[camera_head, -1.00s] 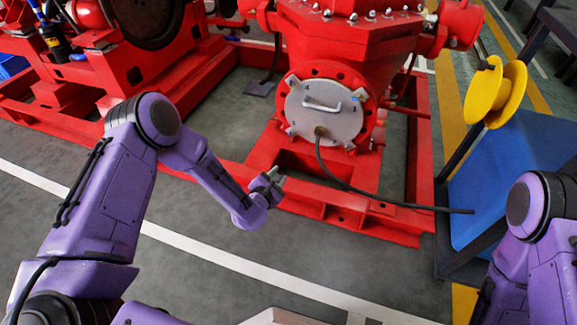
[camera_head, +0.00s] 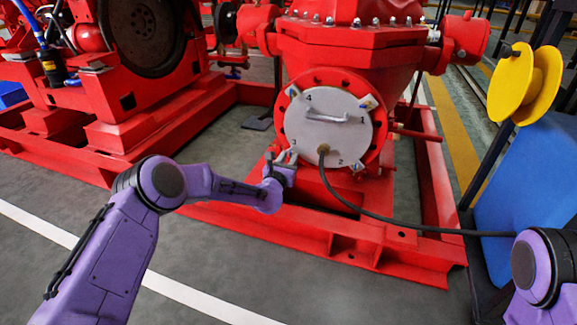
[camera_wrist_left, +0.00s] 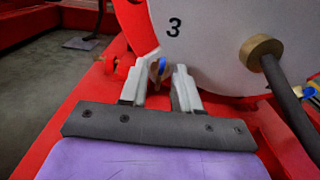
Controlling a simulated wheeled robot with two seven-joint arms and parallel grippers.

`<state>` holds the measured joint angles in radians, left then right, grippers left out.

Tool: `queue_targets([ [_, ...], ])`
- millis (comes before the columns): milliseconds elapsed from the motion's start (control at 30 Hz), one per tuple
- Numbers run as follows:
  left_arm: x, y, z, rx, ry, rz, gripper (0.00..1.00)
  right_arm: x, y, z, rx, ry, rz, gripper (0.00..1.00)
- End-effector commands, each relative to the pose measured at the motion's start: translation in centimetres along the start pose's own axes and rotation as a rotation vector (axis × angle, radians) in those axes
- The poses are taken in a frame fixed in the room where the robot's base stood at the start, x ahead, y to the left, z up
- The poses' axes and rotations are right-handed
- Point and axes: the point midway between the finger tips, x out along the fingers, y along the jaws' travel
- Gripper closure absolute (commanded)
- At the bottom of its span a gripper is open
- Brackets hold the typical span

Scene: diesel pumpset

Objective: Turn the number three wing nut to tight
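The round grey cover plate (camera_head: 335,133) on the red pump carries numbers 1 to 4, each beside a wing nut at its rim. The number three wing nut (camera_wrist_left: 158,68), with a blue wing, shows between my left fingertips in the left wrist view. I cannot tell whether the fingers touch it. My left gripper (camera_head: 287,157) is at the plate's lower left edge and hides most of that nut in the head view. In the left wrist view the left gripper (camera_wrist_left: 161,75) has its fingers apart. My right gripper is not in view.
A dark hose (camera_head: 385,218) runs from a brass fitting (camera_head: 323,150) low on the plate to the right. The red base frame (camera_head: 345,248) lies below the gripper. A blue cabinet (camera_head: 530,180) with a yellow reel (camera_head: 524,84) stands at the right.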

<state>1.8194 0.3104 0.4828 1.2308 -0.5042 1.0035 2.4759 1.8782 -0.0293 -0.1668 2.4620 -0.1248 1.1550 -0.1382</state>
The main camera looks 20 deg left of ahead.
Motion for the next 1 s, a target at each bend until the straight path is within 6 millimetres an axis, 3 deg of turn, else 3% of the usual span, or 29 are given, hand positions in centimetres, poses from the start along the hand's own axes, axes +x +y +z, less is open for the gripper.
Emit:
queue_targets([
  [267, 0.30, -0.06, 0.09, -0.001, 0.001, -0.001, 0.69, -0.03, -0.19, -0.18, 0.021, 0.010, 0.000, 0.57],
  [367, 0.29, -0.05, 0.08, -0.001, 0.001, -0.001, 1.00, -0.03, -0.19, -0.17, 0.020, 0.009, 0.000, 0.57],
  [733, 0.25, -0.05, 0.08, 0.036, 0.001, -0.001, 1.00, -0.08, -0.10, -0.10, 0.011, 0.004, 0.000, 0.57],
  [1000, 0.25, -0.13, 0.14, 0.198, 0.001, -0.001, 1.00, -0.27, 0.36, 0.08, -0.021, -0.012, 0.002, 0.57],
])
